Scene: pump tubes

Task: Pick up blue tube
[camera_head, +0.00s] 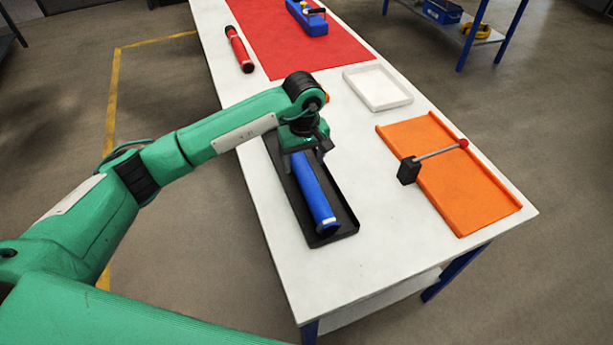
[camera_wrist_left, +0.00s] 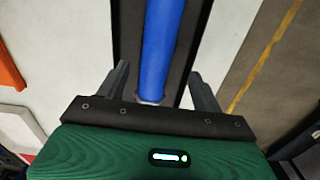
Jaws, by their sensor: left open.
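The blue tube (camera_head: 313,190) lies lengthwise in a black tray (camera_head: 343,211) near the left edge of the white table. My left gripper (camera_head: 301,157) is over the far end of the tube and points down. In the left wrist view the blue tube (camera_wrist_left: 162,50) runs between the two open fingers of my left gripper (camera_wrist_left: 160,85), with a gap on each side. The far end of the tube is partly hidden under my gripper in the head view. My right gripper is not in view.
An orange tray (camera_head: 430,190) with a black block and a metal rod (camera_head: 436,153) is at the right. A white tray (camera_head: 378,88), a red tube (camera_head: 240,49) and a blue device (camera_head: 307,18) on a red mat (camera_head: 285,55) are farther back. Bare table separates the trays.

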